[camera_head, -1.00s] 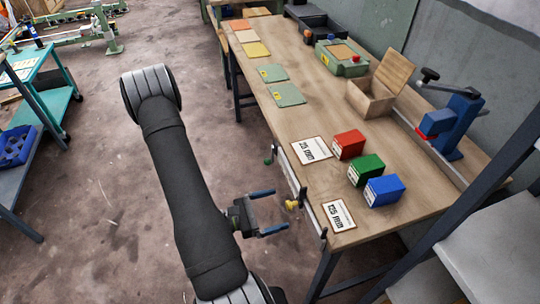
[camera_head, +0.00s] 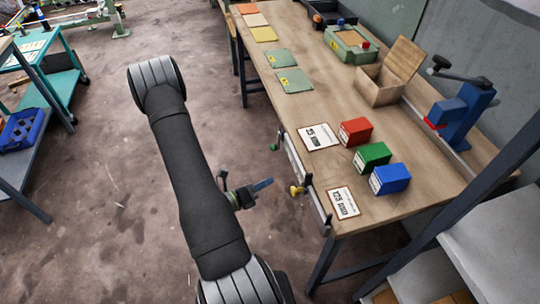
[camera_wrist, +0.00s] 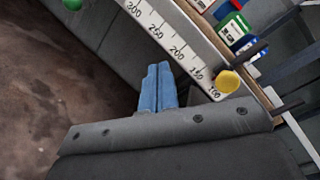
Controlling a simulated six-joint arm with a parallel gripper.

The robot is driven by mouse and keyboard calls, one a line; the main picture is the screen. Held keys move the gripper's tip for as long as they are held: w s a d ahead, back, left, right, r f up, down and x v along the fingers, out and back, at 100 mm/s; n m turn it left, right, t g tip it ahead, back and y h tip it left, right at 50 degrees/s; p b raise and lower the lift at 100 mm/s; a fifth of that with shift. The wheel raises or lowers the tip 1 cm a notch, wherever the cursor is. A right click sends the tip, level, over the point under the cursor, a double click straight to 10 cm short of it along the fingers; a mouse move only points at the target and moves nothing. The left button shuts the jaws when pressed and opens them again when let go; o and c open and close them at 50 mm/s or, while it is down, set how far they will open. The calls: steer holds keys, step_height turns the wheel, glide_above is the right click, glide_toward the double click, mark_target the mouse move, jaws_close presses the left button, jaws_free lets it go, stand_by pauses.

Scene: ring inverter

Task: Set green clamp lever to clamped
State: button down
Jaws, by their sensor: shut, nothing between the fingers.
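The green clamp lever's knob (camera_head: 275,147) sits at the front edge of the bench, at the far end of the pale scale rail. The knob also shows at the top left of the wrist view (camera_wrist: 72,4), cut off by the picture edge. My gripper (camera_head: 263,185) has blue fingers, shut together and empty. It hangs in front of the bench edge, on the near side of the green knob and apart from it. In the wrist view the closed fingers (camera_wrist: 158,72) point toward the numbered scale (camera_wrist: 165,35).
A yellow knob (camera_head: 297,190) sticks out from the same rail, close to my fingertips. Red (camera_head: 355,131), green (camera_head: 372,156) and blue (camera_head: 389,179) boxes stand on the bench (camera_head: 330,100) behind it. The floor (camera_head: 110,180) left of the bench is open.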

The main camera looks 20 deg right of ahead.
steer(key=w+a+f+n+t+y, duration=0.2)
steer(key=w+a+f+n+t, duration=0.1)
steer(key=n, duration=0.9)
steer(key=shift+w+t+y, duration=0.3)
steer(key=shift+w+t, duration=0.2)
steer(key=shift+w, duration=0.7)
glide_toward(279, 148)
steer(key=s+d, duration=0.1)
steer(key=d, duration=0.2)
steer(key=shift+w+d+f, duration=0.1)
steer(key=shift+w+d, duration=0.1)
steer(key=shift+w, duration=0.65)
steer(key=shift+w+d, duration=0.2)
steer(key=shift+w, duration=0.6)
steer(key=shift+w, duration=0.1)
